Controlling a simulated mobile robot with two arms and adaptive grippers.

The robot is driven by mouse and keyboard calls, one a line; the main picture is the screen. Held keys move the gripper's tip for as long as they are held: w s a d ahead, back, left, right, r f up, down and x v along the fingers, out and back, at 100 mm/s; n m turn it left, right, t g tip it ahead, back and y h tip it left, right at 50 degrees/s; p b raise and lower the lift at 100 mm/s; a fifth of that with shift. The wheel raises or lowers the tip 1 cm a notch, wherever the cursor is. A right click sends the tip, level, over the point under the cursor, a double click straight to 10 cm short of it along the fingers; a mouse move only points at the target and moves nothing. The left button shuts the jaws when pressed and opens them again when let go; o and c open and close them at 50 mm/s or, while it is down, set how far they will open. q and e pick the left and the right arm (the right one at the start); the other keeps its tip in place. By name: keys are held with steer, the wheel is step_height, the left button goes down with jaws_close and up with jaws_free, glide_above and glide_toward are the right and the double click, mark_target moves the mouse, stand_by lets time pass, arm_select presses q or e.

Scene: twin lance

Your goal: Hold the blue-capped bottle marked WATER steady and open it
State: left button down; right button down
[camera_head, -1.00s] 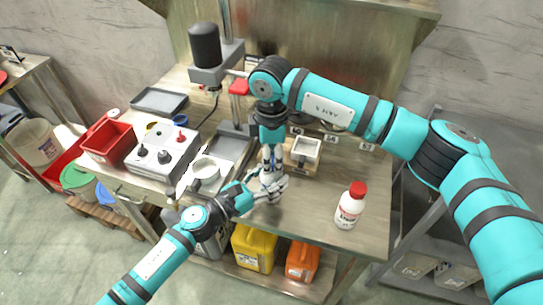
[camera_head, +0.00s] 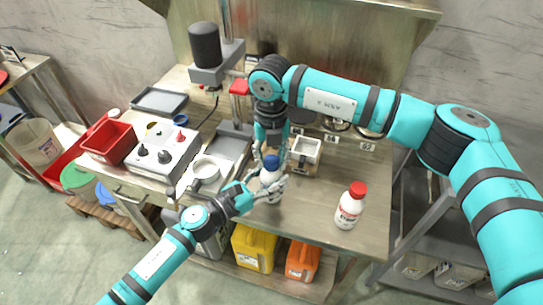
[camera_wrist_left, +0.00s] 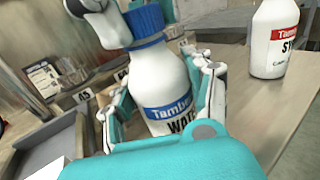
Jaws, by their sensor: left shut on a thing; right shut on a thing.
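The white WATER bottle (camera_wrist_left: 168,85) stands in my left gripper (camera_wrist_left: 163,100), whose fingers are shut around its body. In the head view the bottle (camera_head: 270,180) is upright over the table's front part, with my left gripper (camera_head: 262,193) at its side. Its blue cap (camera_head: 271,162) is visible at the top; it also shows in the left wrist view (camera_wrist_left: 146,22), at the bottle's neck. My right gripper (camera_wrist_left: 105,22) comes down from above and behind, shut at the cap. Its fingers are partly hidden, and I cannot tell whether the cap is loose.
A red-capped white bottle (camera_head: 349,206) stands to the right on the table (camera_head: 325,215).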

steer(key=n, duration=0.7)
steer(key=shift+d+n, duration=0.1)
steer(key=shift+n, duration=0.3)
steer(key=n, duration=0.4)
steer(key=shift+n, duration=0.3)
steer(key=n, duration=0.5)
steer(key=shift+r, duration=0.1)
steer(key=n, duration=1.6)
steer(key=shift+n, duration=0.4)
steer(key=n, duration=0.4)
steer(key=shift+n, duration=0.4)
steer(key=n, duration=0.4)
steer(key=shift+r+n, duration=0.1)
steer(key=shift+n, duration=0.3)
